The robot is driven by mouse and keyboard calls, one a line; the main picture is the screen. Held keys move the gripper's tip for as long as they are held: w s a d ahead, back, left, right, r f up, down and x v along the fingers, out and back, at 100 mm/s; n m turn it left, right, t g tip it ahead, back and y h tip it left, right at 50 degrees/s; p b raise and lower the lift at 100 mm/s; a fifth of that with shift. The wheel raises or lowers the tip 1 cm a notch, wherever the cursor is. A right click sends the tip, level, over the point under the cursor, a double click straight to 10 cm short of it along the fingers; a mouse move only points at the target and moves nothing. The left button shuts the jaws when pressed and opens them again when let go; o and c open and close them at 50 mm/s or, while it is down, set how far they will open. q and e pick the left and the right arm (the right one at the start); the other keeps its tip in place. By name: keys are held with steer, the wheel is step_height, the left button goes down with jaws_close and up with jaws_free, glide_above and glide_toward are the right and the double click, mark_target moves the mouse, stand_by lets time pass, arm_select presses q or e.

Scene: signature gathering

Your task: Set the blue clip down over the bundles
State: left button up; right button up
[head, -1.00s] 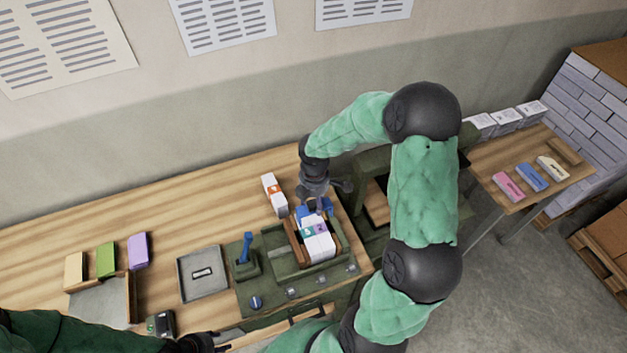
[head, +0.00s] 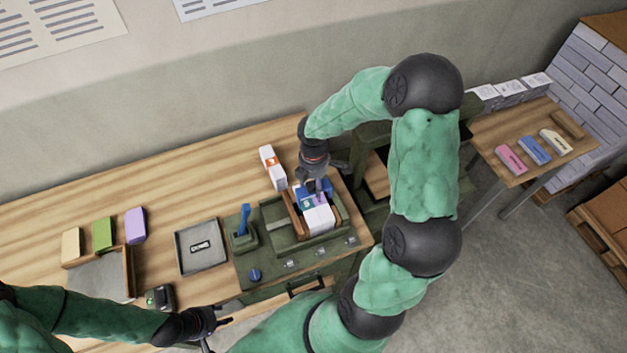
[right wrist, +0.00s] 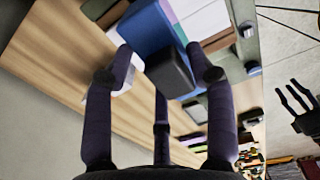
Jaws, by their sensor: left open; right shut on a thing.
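The blue clip (head: 306,193) is in my right gripper (head: 321,187), whose fingers are closed about its dark grey block-shaped grip. In the right wrist view the fingers stand on both sides of this dark part, with the blue body (right wrist: 146,30) beyond it. White bundles (head: 319,218) lie in a wooden-sided holder (head: 297,226) on the green station. The clip is at the back part of the bundles, close over them; whether it touches them I cannot tell. My left gripper (head: 222,323) is open and empty near the table's front edge.
A white bundle with an orange band (head: 272,168) lies behind the holder. A blue-handled stamp (head: 244,222) and a grey tray (head: 201,247) are to its left. Tan, green and purple blocks stand further left. A side table (head: 519,150) holds pink, blue and white pieces.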

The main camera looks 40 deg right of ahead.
steer(key=b, duration=0.3)
glide_above(314, 199)
steer(key=shift+a+f, duration=0.1)
steer(key=shift+f, duration=2.05)
steer(key=shift+f+b, duration=1.4)
steer(key=shift+f, duration=0.3)
steer(key=shift+f, duration=0.2)
steer(key=o, duration=1.3)
steer(key=shift+c, duration=0.2)
step_height(314, 199, up, 12)
steer(key=shift+r, duration=0.1)
